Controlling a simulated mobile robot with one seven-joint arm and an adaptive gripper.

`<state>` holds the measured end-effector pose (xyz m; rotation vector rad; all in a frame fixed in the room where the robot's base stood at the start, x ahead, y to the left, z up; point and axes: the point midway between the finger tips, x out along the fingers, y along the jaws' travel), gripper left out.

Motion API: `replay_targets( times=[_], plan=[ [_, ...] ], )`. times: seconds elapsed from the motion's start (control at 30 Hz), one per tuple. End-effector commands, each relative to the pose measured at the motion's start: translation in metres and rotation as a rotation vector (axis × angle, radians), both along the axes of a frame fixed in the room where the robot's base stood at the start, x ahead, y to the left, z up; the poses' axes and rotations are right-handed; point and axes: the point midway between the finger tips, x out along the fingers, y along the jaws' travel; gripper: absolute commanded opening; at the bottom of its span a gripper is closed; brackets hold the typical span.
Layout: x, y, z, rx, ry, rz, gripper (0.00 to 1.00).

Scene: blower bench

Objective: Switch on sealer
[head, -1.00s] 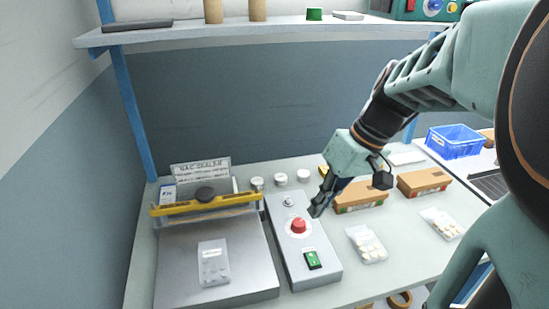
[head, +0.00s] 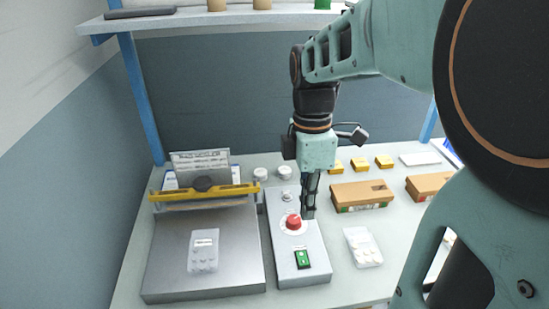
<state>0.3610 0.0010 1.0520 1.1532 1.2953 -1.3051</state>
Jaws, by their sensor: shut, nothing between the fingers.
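The sealer (head: 205,275) is a flat grey metal unit with a yellow bar along its back, at the left of the bench. Its grey control box (head: 290,272) stands at its right side. The switch is in plain view in front of the gripper.
A clear blister pack (head: 203,252) lies on the sealer's plate. Another pack (head: 362,247) lies right of the control box. Brown cartons (head: 360,196) and small yellow boxes (head: 360,164) stand behind it. A shelf (head: 200,23) crosses above.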

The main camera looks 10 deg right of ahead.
Motion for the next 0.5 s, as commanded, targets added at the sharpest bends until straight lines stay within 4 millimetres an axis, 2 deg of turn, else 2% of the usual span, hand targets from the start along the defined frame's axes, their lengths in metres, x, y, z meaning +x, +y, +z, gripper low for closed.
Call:
replay_targets(
  times=[0.3,0.5],
  plan=[
    [0.0,0.0,-0.002,0.001,0.0,-0.003,0.0],
    [-0.004,0.0,-0.027,0.002,0.004,-0.003,0.0]
  ],
)
